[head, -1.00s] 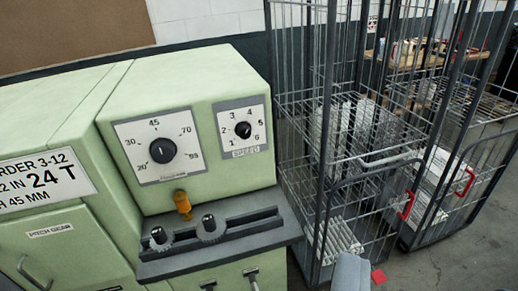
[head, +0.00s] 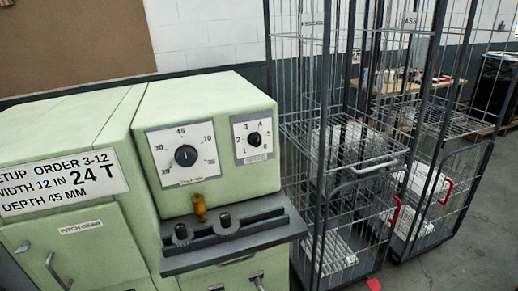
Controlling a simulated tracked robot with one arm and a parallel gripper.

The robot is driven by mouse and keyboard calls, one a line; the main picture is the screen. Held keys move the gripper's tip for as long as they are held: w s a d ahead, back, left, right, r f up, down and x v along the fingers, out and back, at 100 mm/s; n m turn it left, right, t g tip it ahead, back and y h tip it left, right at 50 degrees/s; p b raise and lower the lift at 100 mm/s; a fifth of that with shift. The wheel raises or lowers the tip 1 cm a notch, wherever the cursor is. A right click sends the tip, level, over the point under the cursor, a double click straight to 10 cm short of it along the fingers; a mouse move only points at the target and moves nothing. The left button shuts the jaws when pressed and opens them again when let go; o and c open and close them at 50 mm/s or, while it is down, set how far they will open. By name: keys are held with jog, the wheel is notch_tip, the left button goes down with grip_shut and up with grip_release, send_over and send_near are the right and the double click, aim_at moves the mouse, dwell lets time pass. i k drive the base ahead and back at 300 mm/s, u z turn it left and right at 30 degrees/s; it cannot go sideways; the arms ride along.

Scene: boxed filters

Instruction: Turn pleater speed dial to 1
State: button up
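The pale green pleater machine (head: 205,95) stands left of centre. Its speed dial (head: 254,139) is a small black knob on a white plate at the upper right of the front, with numbers around it and a SPEED label below. The knob's pointer is too small to read surely. A larger black dial (head: 186,156), with a scale including 45 and 70, sits to its left. My gripper is not in view, and nothing is seen touching either dial.
Below the dials are an orange-yellow knob (head: 199,207) and a dark slotted ledge (head: 265,236) with two black knobs. A setup sign (head: 62,182) is at left. Wire cage carts (head: 345,190) stand close to the machine's right. Floor shows at lower right.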

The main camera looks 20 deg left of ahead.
aim_at(254, 139)
jog(key=u, duration=0.05)
jog(key=i, duration=0.9)
jog(key=z, duration=0.05)
